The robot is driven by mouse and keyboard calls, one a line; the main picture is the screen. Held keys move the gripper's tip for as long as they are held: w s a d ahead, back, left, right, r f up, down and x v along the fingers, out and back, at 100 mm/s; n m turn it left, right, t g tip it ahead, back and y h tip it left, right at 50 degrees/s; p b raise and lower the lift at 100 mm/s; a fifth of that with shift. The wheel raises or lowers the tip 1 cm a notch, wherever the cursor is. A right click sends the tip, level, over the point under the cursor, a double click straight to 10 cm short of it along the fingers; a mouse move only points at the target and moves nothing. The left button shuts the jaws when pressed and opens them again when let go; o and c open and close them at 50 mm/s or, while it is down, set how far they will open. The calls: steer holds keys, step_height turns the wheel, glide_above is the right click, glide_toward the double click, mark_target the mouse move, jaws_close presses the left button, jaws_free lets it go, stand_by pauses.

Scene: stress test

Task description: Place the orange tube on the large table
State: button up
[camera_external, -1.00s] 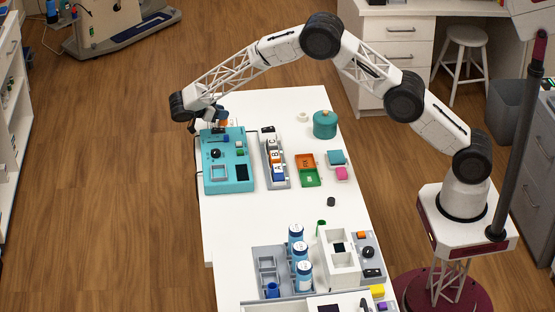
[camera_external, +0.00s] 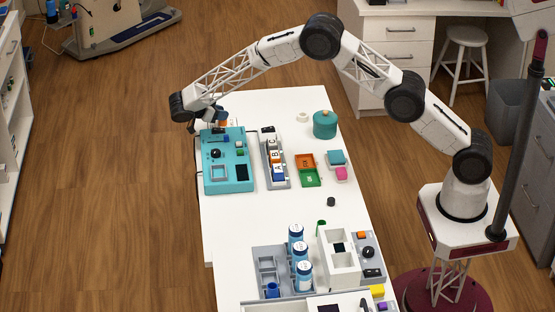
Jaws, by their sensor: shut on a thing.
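My gripper (camera_external: 220,116) is at the far left end of the large white table (camera_external: 230,226), just behind the teal device. It is shut on a small orange thing, which looks like the orange tube (camera_external: 222,123). Only a small part of the tube shows below the fingers; the rest is hidden by the gripper and the teal device. I cannot tell whether the tube touches the table top.
A teal device (camera_external: 243,185) stands just in front of the gripper. Beside it are a grey rack of lettered blocks (camera_external: 274,162), orange and green trays (camera_external: 306,170), and a teal pot (camera_external: 325,124). A rack with blue-white bottles (camera_external: 300,255) stands nearer. The table's middle is mostly clear.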

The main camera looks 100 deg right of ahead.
steer(key=shift+s+a+f, duration=0.1)
steer(key=shift+s+f, duration=0.1)
steer(key=shift+f, duration=0.45)
steer(key=shift+s+f, duration=0.2)
steer(key=shift+f, duration=0.4)
steer(key=o, duration=1)
steer(key=shift+o, duration=0.2)
steer(key=v, duration=0.3)
steer(key=r+v, duration=0.1)
steer(key=v, duration=0.5)
steer(key=shift+s+d+r, duration=0.1)
steer(key=shift+d+r, duration=0.25)
steer(key=shift+r, duration=0.1)
